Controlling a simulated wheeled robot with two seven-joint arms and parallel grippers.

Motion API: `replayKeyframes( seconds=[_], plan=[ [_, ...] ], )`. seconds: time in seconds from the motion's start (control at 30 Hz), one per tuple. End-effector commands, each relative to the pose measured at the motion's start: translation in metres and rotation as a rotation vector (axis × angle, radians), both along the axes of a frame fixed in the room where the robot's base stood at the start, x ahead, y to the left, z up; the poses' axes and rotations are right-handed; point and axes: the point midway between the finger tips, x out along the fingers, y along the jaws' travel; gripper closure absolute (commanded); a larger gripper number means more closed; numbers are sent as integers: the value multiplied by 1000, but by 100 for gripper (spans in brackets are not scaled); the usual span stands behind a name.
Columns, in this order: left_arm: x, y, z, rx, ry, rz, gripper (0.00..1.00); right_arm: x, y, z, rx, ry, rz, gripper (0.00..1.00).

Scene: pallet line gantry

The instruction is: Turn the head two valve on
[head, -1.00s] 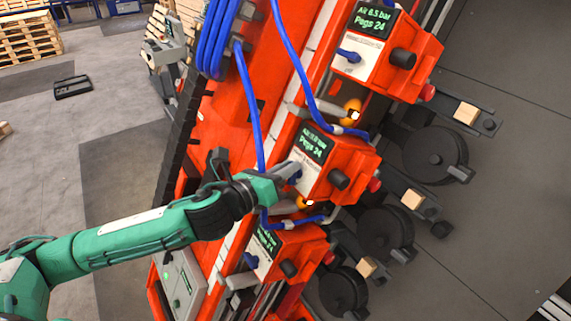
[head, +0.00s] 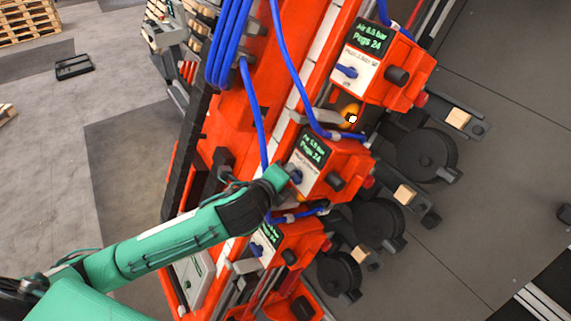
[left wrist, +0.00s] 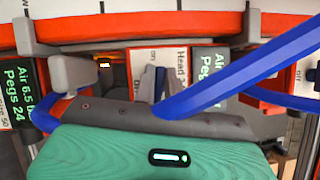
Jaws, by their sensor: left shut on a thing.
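The middle orange head unit (head: 326,172) has a green-lit display and a white plate with a blue valve handle (head: 296,177). My left gripper (head: 292,176) is at this handle, shut on it; the wrist hides part of the grip in the head view. In the left wrist view, the close-set grey fingers (left wrist: 154,84) reach to the white plate marked "Head" and "on" (left wrist: 172,68). The handle between them is mostly hidden there, so its exact angle cannot be told. My right gripper is not in view.
Similar units stand above (head: 385,66) and below (head: 285,248), each with its own blue handle. Blue hoses (head: 256,115) hang close to my wrist, and one blue hose (left wrist: 240,75) crosses the left wrist view. Dark round reels (head: 425,155) are at right.

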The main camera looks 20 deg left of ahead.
Motion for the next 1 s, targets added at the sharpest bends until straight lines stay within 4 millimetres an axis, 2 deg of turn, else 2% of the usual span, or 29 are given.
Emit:
replayKeyframes(
  seconds=[0.4, 0.97, 1.0],
  plan=[
    [-1, 0, -3, -141, 111, 93, 100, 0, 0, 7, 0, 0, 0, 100],
    [-1, 0, -4, -163, 130, 108, 100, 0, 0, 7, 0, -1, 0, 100],
    [-1, 0, -4, -163, 130, 108, 86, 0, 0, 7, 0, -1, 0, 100]
  ],
)
